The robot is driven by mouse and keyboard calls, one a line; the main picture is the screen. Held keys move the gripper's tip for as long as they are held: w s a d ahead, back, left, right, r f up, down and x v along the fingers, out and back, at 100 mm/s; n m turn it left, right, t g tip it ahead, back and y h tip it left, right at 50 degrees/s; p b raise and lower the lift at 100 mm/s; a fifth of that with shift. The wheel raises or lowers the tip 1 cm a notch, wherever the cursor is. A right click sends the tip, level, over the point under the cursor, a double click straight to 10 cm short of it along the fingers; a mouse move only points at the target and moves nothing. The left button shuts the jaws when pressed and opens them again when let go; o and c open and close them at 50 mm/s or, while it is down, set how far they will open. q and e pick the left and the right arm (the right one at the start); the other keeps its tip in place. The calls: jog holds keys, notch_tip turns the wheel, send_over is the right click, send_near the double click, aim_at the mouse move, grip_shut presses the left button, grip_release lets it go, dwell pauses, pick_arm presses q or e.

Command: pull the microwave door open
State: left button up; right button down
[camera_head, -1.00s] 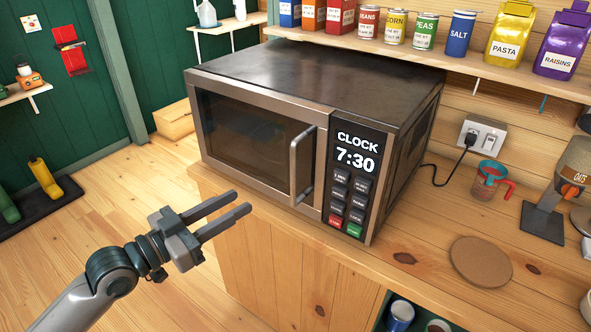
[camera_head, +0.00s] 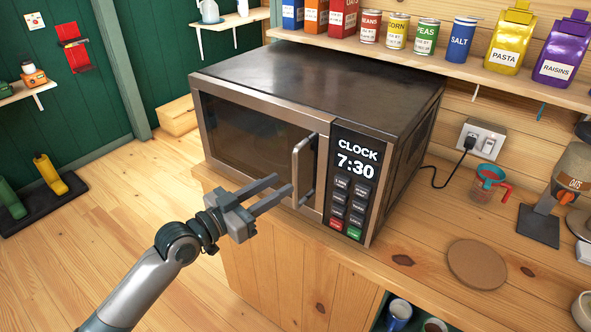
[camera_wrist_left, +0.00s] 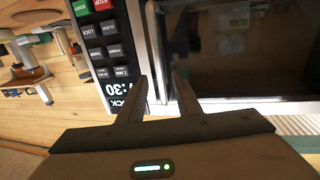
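The microwave (camera_head: 330,80) stands on the wooden counter with its door (camera_head: 240,135) shut. Its silver vertical handle (camera_head: 297,172) is on the door's right side, beside the control panel (camera_head: 352,185) that reads 7:30. My left gripper (camera_head: 284,187) is open, its fingers pointing at the handle from the front left. In the left wrist view the left gripper's fingers (camera_wrist_left: 162,92) are spread apart and the handle (camera_wrist_left: 155,45) shows between and beyond their tips. I cannot tell whether they touch it. My right gripper is not in view.
A shelf (camera_head: 440,62) with cans and bags hangs above the counter at the back right. A round cork mat (camera_head: 478,264), a measuring cup (camera_head: 487,183) and a dispenser (camera_head: 560,190) stand right of the microwave. The floor in front left is clear.

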pick_arm(q)
jog(key=p+x, duration=0.1)
jog(key=x, duration=0.5)
jog(key=shift+w+d+p, duration=0.15)
jog(key=shift+d+p, duration=0.1)
jog(key=shift+p, duration=0.1)
grip_shut()
